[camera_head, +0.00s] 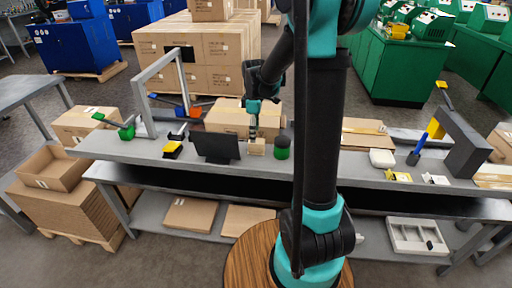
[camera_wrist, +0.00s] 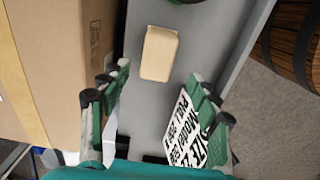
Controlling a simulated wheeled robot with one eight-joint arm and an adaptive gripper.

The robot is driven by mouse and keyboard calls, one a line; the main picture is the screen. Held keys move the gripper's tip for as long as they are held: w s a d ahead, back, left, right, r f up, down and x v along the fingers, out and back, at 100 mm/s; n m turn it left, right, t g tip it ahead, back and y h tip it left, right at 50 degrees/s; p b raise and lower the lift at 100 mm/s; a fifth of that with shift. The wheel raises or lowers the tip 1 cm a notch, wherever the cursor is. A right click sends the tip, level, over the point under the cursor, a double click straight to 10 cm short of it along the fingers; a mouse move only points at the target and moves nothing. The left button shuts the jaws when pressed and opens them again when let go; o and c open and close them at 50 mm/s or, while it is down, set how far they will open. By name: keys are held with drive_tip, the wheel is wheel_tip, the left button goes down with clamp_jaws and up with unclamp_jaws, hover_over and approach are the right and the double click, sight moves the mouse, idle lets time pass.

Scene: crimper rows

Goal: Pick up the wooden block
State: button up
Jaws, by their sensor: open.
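The wooden block (camera_wrist: 159,53) is a pale, smooth-edged block on the grey bench top in the wrist view. In the head view the block (camera_head: 257,147) sits on the bench between a dark screen and a dark green cylinder. My gripper (camera_wrist: 162,82) is open, with its green fingers spread apart. The block lies beyond the fingertips, roughly in line with the gap between them. In the head view my gripper (camera_head: 253,132) points down just above the block; its fingertips are small there and contact is hard to judge.
A cardboard box (camera_wrist: 52,75) stands close to the left finger. A black-and-white printed sheet (camera_wrist: 180,132) shows by the right finger. The dark screen (camera_head: 216,147) stands left of the block, the green-and-black cylinder (camera_head: 282,150) right. A yellow-and-black item (camera_head: 172,150) lies farther left.

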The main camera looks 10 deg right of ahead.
sight(257, 143)
drive_tip(key=shift+w+d+f, duration=0.1)
drive_tip(key=shift+d+f, duration=0.15)
drive_tip(key=shift+f, duration=1.4)
drive_tip(key=shift+d+f, duration=0.2)
drive_tip(key=shift+f, duration=1.45)
drive_tip(key=c, duration=1.3)
drive_tip(key=shift+r, duration=0.1)
wheel_tip(257, 143, up, 20)
drive_tip(key=shift+f, duration=0.1)
